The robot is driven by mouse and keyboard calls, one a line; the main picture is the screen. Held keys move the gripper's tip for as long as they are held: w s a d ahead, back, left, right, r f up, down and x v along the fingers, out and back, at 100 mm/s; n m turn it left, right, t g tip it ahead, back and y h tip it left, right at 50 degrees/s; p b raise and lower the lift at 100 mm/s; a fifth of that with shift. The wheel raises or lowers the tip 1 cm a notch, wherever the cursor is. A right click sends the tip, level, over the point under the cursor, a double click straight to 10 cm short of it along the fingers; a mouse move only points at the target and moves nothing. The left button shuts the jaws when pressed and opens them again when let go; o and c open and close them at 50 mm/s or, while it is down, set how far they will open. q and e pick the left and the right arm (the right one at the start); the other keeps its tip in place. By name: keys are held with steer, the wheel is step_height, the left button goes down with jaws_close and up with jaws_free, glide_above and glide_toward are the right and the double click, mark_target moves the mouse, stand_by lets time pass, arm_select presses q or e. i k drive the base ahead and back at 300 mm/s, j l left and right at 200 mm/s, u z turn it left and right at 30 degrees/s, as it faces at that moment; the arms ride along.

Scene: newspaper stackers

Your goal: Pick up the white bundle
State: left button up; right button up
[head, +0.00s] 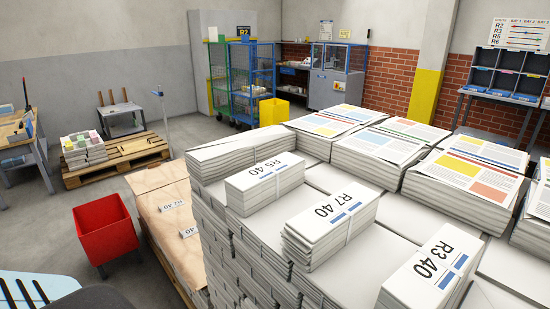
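Several white bundles with printed labels lie on top of a large stack of newspapers. One marked R5 40 (265,184) is at the left, one marked R7 40 (331,222) is in the middle, and one marked R3 40 (430,273) is at the lower right, cut by the picture's bottom edge. Each is a strapped block of folded white sheets. I cannot tell which of them the task means. Neither of my grippers shows in the head view.
The tall newspaper stack (226,247) fills the right foreground, with colour-printed bundles (401,147) behind. A brown-wrapped stack (165,215) adjoins its left side. A red bin (105,232) and wooden pallet (113,160) stand left. Grey floor is free between them.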

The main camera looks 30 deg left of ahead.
mark_target(250, 190)
steer(key=i+j, duration=0.1)
steer(key=j, duration=0.85)
steer(key=i+j, duration=0.15)
steer(key=j, duration=0.8)
steer(key=i, duration=0.05)
